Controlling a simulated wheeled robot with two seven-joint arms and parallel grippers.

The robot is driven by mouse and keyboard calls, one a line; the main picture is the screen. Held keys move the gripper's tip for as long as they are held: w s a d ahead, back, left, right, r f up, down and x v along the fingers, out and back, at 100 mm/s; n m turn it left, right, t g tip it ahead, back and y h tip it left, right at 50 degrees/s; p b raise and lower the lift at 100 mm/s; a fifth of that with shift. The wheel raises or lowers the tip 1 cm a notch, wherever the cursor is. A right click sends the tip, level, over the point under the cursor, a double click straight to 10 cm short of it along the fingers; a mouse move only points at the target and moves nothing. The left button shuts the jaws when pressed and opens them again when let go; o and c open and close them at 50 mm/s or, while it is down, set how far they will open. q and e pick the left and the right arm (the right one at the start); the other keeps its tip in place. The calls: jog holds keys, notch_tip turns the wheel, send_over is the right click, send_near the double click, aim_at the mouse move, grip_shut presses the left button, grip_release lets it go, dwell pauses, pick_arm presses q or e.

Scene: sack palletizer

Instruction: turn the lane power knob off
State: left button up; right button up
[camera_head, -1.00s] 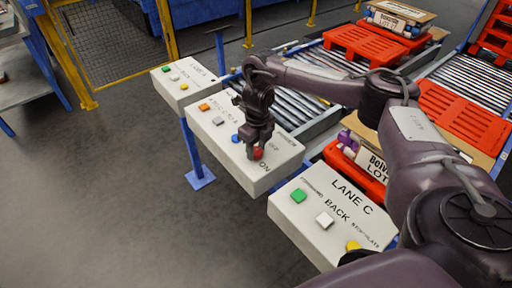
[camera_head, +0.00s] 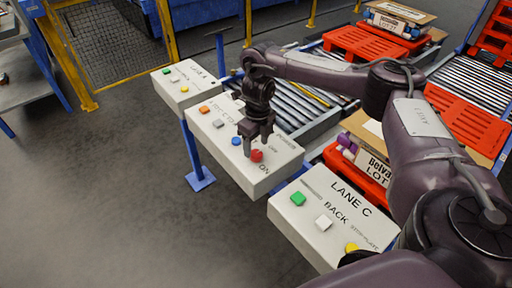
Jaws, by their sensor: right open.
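The lane power knob (camera_head: 257,156) is the red control on the middle white control box (camera_head: 262,178), near the printed word ON. My right gripper (camera_head: 258,150) points down over that box, its open fingers close behind and around the knob's upper side. Whether the fingers touch the knob cannot be told. The box also carries a blue button (camera_head: 236,141), a grey button (camera_head: 218,123) and an orange button (camera_head: 204,109). The knob's exact setting is too small to read. My left gripper is not in view.
The Lane C box (camera_head: 322,240) stands nearer, with green, white and yellow buttons. Another white box (camera_head: 178,93) stands farther left. Roller conveyors with red pallets (camera_head: 365,43) and cartons lie behind my right arm. Open grey floor is at left.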

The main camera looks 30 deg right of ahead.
aim_at(257, 152)
jog(key=shift+d+r+p, duration=0.1)
jog(key=shift+r+p, duration=0.3)
jog(key=shift+r, duration=2)
